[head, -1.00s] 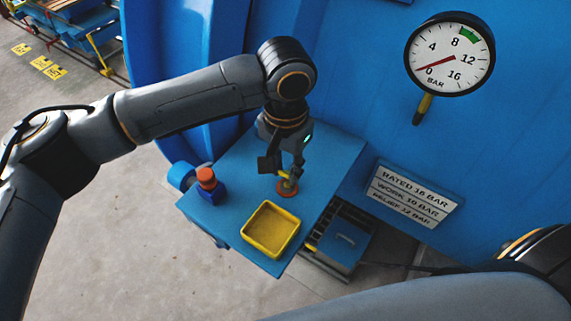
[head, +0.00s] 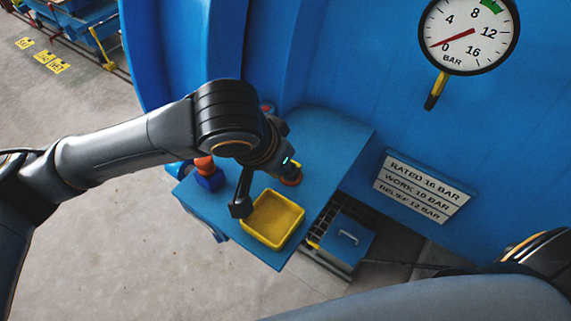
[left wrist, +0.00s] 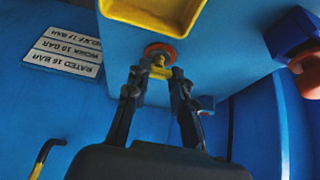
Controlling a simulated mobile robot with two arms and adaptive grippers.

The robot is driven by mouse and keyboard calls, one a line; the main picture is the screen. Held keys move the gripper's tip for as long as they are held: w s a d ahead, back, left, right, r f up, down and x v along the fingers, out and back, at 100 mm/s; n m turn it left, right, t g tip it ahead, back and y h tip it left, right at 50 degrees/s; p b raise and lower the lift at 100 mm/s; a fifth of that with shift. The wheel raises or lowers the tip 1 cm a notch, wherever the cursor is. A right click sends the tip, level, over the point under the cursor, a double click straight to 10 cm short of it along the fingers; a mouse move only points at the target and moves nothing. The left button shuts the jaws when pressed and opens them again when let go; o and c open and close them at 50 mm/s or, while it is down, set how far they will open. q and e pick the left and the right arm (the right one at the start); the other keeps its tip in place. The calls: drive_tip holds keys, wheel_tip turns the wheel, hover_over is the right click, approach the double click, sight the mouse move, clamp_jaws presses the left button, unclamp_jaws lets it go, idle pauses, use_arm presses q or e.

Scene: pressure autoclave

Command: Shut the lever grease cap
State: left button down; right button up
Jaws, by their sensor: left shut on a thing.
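The grease cap shows as an orange-red round base (head: 291,181) with a yellow lever (head: 296,167) on the blue shelf, near the back. In the left wrist view the base (left wrist: 159,49) and the yellow lever (left wrist: 157,71) lie straight ahead. My left gripper (left wrist: 158,76) has a finger on each side of the yellow lever and is shut on it. In the head view my own arm hides most of the fingers. I cannot tell the lever's exact angle. My right gripper is not in view.
A yellow tray (head: 247,226) stands on the shelf in front of the cap. A blue fitting with an orange top (head: 204,164) is at the shelf's left edge. A blue wall with a gauge (head: 468,35) and a rating plate (head: 425,187) rises behind.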

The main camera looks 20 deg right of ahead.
use_arm(q)
drive_tip(key=f+t+h+b, duration=0.1)
drive_tip(key=b, duration=0.1)
drive_tip(key=t+h+b, duration=0.1)
drive_tip(key=b, duration=0.1)
drive_tip(key=a+f+h+b, duration=0.1)
drive_tip(key=b, duration=0.1)
drive_tip(key=shift+s+f+t, duration=0.35)
drive_tip(key=shift+s+t, duration=0.05)
drive_tip(key=shift+a+t+h+b, duration=0.1)
drive_tip(key=shift+t+h+b, duration=0.2)
drive_tip(key=shift+h+b, duration=0.45)
drive_tip(key=c, duration=1.1)
unclamp_jaws()
drive_tip(key=shift+r, duration=0.35)
wheel_tip(320, 180, up, 9)
drive_tip(key=shift+r, duration=0.2)
